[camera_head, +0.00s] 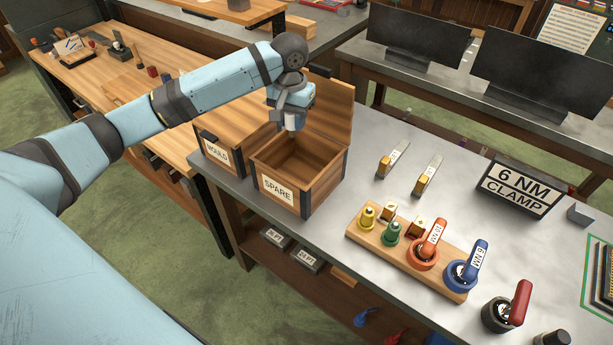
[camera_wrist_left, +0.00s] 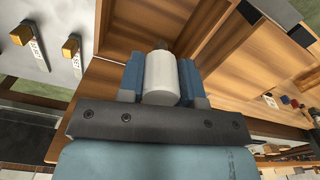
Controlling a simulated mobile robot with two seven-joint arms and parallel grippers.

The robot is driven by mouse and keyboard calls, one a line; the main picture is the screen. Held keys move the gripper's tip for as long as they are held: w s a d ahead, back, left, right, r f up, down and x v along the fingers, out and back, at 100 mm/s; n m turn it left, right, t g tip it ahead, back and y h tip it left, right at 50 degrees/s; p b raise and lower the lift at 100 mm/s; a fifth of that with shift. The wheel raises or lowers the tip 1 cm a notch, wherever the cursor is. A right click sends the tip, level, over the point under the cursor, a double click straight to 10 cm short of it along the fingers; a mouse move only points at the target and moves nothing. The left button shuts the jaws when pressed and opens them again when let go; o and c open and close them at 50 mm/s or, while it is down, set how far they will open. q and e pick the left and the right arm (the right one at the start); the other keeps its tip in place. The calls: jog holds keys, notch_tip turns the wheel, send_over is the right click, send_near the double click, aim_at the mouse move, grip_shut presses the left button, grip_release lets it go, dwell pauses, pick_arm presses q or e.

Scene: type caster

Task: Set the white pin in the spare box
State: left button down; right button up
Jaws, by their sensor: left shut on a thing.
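My left gripper (camera_head: 293,117) is over the open wooden box labelled SPARE (camera_head: 279,190), near its back part. It is shut on the white pin (camera_wrist_left: 160,77), which shows clearly between the two blue fingers in the left wrist view. In the head view only a small pale end of the white pin (camera_head: 294,122) shows below the gripper. The inside of the spare box that I can see is bare wood. My right gripper is not in view.
A second box labelled MOULS (camera_head: 217,153) stands left of the spare box. To the right are a wooden rack (camera_head: 409,262) with yellow, green, orange and blue pieces, two brass-ended tagged pieces (camera_head: 428,175), and a 6 NM CLAMP sign (camera_head: 520,188). The metal bench between is clear.

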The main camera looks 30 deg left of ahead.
pick_arm(q)
notch_tip(320, 180, down, 15)
jog(key=shift+s+a+f+p, duration=0.1)
jog(key=shift+s+a+p, duration=0.05)
jog(key=shift+p, duration=0.4)
notch_tip(320, 180, down, 4)
jog(key=shift+f, duration=0.15)
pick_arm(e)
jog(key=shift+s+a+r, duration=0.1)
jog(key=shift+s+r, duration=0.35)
pick_arm(q)
jog(key=c, duration=0.8)
grip_release()
jog(key=shift+f, duration=0.1)
